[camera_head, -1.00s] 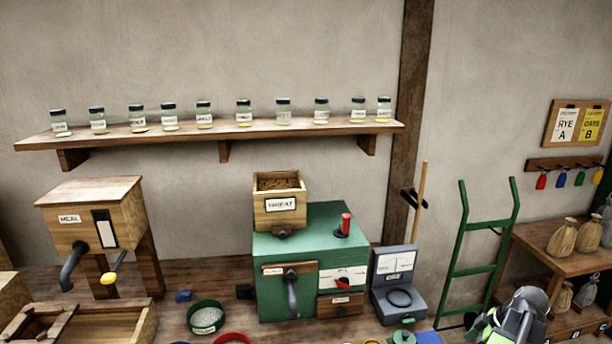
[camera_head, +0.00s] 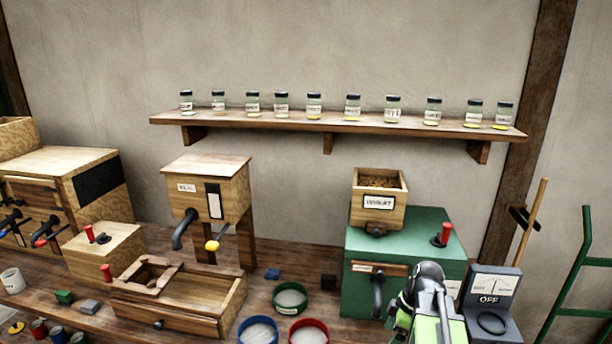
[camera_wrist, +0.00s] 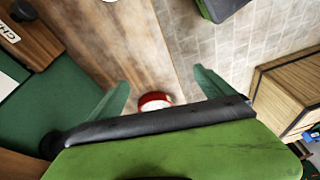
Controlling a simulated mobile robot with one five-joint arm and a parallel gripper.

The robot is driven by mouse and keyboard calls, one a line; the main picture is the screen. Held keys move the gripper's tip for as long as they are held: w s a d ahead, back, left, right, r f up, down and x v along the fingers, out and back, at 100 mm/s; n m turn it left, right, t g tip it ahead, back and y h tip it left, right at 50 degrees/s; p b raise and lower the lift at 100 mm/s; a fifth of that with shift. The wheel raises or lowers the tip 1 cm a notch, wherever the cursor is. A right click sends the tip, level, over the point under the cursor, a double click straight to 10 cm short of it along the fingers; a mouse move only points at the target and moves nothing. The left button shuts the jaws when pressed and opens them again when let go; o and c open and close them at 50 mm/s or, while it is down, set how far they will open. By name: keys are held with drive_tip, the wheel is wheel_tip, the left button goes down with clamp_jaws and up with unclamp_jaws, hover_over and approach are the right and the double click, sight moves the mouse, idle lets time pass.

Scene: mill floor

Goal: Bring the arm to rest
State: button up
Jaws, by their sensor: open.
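My gripper (camera_wrist: 163,88) is open in the wrist view, with its two green fingers spread and nothing held between them. A small round red-rimmed thing (camera_wrist: 155,98) shows past the fingers, partly hidden by my gripper's body. In the head view my arm's black and green end (camera_head: 430,305) stands in front of the right part of the green mill (camera_head: 400,245) and hides some of its front. The fingertips cannot be made out there.
A drawer box (camera_head: 200,300), a red-rimmed sieve (camera_head: 308,331), a blue-rimmed sieve (camera_head: 258,331) and a green-rimmed sieve (camera_head: 290,298) crowd the bench left of my arm. A jar shelf (camera_head: 330,126) hangs above.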

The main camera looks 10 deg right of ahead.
drive_tip(key=a+m+h, duration=0.3)
drive_tip(key=a+m, duration=0.9)
drive_tip(key=a, duration=0.4)
drive_tip(key=shift+s+f+m+g, duration=0.25)
drive_tip(key=shift+f+m+g, duration=0.05)
drive_tip(key=shift+f+g, duration=0.15)
